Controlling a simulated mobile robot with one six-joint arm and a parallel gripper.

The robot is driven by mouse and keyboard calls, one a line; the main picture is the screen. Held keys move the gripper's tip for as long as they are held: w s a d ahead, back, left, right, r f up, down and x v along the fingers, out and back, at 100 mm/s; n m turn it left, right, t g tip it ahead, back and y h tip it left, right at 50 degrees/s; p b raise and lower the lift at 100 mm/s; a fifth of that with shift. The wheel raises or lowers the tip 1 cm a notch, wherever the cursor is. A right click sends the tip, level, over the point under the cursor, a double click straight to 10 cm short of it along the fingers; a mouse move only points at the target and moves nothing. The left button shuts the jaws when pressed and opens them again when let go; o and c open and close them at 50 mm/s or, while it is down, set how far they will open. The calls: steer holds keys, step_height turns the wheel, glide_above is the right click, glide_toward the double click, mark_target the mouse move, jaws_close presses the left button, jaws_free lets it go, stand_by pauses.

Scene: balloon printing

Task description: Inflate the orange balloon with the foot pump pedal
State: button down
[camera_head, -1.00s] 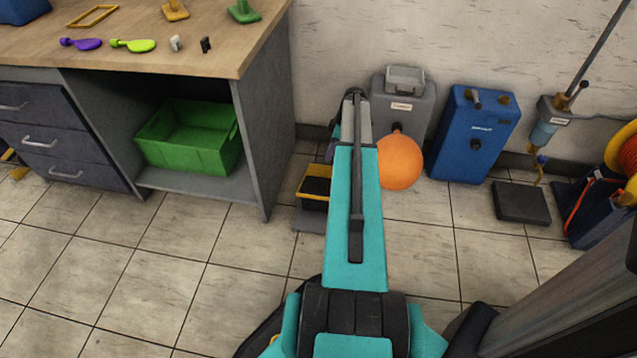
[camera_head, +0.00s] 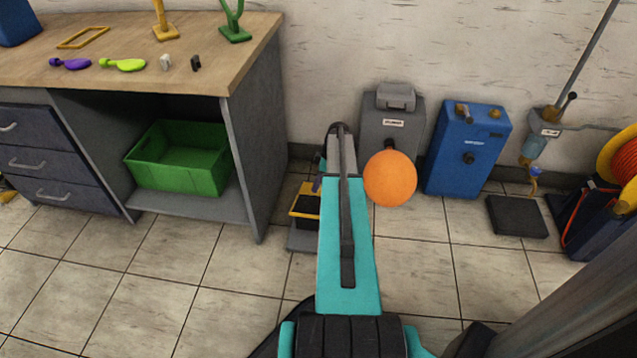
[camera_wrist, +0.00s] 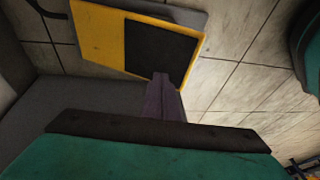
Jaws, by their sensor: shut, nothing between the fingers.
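The round, swollen orange balloon (camera_head: 390,178) is at the front of a grey pump unit (camera_head: 393,122) by the wall. The foot pump pedal (camera_head: 304,203), yellow with a black pad, is on the floor left of my arm and partly hidden by it. In the wrist view the pedal's black pad (camera_wrist: 160,50) and yellow frame lie just beyond my gripper. My gripper (camera_wrist: 160,82) is shut and empty, its purple-grey fingertips at the pad's near edge. I cannot tell whether they touch it. In the head view my arm largely hides the gripper.
A blue unit (camera_head: 467,148) stands right of the grey one, with a dark flat block (camera_head: 517,216) on the floor beside it. The workbench (camera_head: 215,75) on the left holds a green crate (camera_head: 180,160) on its lower shelf. Tiled floor in front is clear.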

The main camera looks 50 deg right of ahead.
steer(key=b, duration=0.2)
glide_above(311, 207)
steer(key=d, duration=0.2)
step_height(311, 207, down, 5)
steer(key=shift+s+a+r, duration=0.1)
steer(key=shift+a, duration=0.05)
steer(key=shift+s+a+f+b, duration=0.1)
steer(key=shift+a+f+b, duration=0.05)
steer(key=shift+f, duration=0.3)
steer(key=shift+s+a+f+b, duration=0.1)
steer(key=shift+a+f+b, duration=0.05)
steer(key=shift+f, duration=0.25)
